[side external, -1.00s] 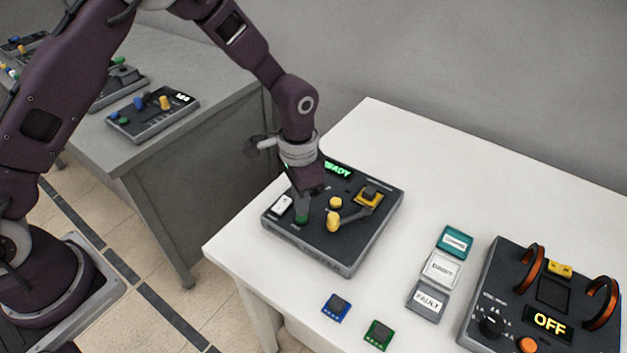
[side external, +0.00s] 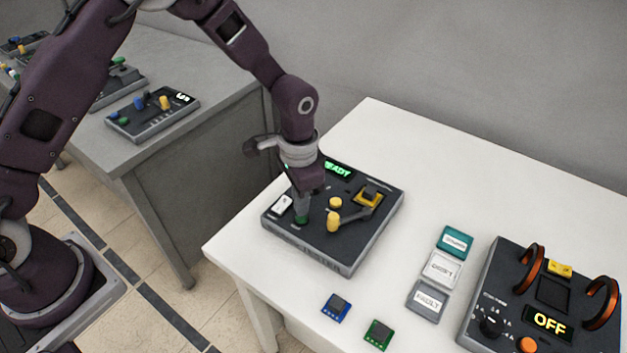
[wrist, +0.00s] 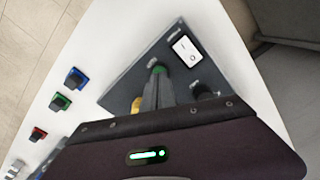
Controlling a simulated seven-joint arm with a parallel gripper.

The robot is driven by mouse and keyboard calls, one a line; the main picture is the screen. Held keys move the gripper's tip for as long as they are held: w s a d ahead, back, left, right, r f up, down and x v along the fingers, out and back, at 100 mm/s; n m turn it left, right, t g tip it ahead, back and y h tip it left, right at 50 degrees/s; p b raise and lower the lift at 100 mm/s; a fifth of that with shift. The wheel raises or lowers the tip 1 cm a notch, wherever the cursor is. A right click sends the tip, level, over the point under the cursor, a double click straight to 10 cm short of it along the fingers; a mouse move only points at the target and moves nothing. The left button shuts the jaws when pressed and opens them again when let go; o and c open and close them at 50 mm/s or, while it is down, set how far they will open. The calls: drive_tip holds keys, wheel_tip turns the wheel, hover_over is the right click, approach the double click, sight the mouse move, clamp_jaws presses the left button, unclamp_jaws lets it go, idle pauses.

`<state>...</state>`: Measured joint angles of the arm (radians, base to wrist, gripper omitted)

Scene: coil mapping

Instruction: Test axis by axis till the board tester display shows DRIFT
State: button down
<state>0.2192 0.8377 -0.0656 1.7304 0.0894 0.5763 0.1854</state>
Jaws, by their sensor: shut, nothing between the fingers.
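The board tester (side external: 310,252) is a dark box on the white table. Its display (side external: 338,169) glows green and seems to read READY, partly behind my arm. A board sits in the yellow-framed socket (side external: 368,196), with a yellow-knobbed lever (side external: 333,221) beside it. A yellow knob (side external: 335,202) and a white rocker switch (side external: 281,205) are on its top. My gripper (side external: 302,214) is shut and empty, pointing down at the green button (side external: 302,220). In the wrist view, the fingertips (wrist: 158,76) overlap the green button (wrist: 160,69); contact or pressing cannot be told.
The coil unit (side external: 475,320), with two orange rings and a display (side external: 550,322) reading OFF, stands at right. Teal (side external: 455,242), white (side external: 441,267) and grey FAULTY (side external: 428,300) labelled pads lie between. Blue (side external: 336,306) and green (side external: 378,334) boards lie in front.

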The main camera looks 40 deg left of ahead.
drive_tip(key=shift+f, duration=0.9)
drive_tip(key=shift+r, duration=3.2)
